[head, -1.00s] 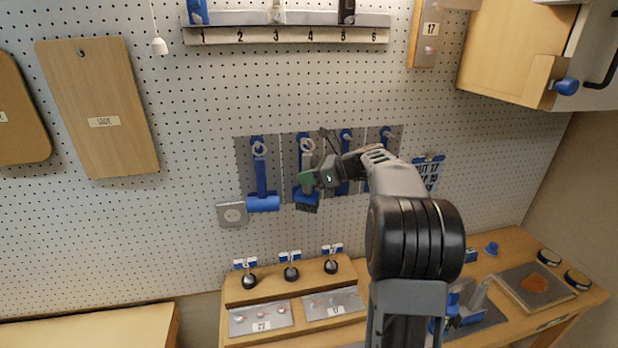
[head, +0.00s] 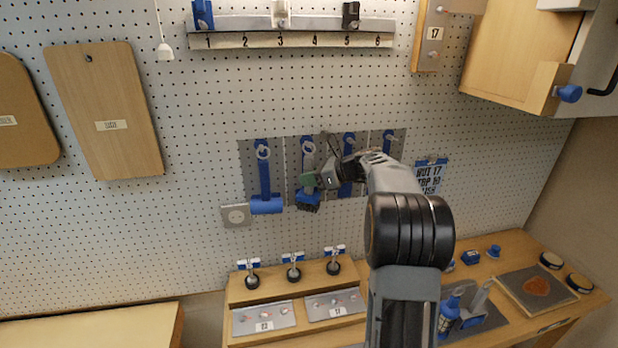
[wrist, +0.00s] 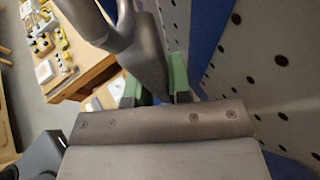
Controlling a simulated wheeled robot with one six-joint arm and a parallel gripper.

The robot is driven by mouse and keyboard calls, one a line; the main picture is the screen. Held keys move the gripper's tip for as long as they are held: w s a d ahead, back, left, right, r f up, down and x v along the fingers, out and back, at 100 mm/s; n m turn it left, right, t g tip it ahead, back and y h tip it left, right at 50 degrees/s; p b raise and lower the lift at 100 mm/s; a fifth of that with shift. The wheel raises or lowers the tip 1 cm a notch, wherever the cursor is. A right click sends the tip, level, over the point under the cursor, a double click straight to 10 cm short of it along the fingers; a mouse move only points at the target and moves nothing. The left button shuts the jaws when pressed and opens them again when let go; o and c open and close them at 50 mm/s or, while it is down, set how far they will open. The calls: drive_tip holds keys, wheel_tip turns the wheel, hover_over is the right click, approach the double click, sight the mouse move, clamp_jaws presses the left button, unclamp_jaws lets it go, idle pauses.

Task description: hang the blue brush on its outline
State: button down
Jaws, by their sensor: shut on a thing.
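The brush (head: 308,197) has a blue head with dark bristles pointing down. It is upright in front of the second grey panel from the left on the pegboard, over a blue outline (head: 308,148). A pale ring shows at the top there; whether it is on a hook is unclear. My gripper (head: 318,180), with green fingertips, comes from the right and is shut on the brush's handle. In the wrist view, a grey handle (wrist: 148,62) lies between the green fingertips (wrist: 155,88), close to the pegboard. The gripper hides part of the outline.
A blue hammer-like shape (head: 265,204) is on the panel to the left. More blue outlined panels (head: 389,143) are to the right, partly behind my arm. A socket plate (head: 236,215) is below left. A bench with knobs (head: 293,273) stands below.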

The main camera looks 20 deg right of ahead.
idle(0.3)
drive_tip(key=c, duration=1)
unclamp_jaws()
drive_tip(key=shift+o, duration=0.2)
drive_tip(key=b+v, duration=0.2)
drive_tip(key=v, duration=1.1)
drive_tip(key=shift+s+d+b, duration=0.2)
drive_tip(key=shift+s+b, duration=0.1)
drive_tip(key=shift+s, duration=0.05)
drive_tip(key=shift+r, duration=0.15)
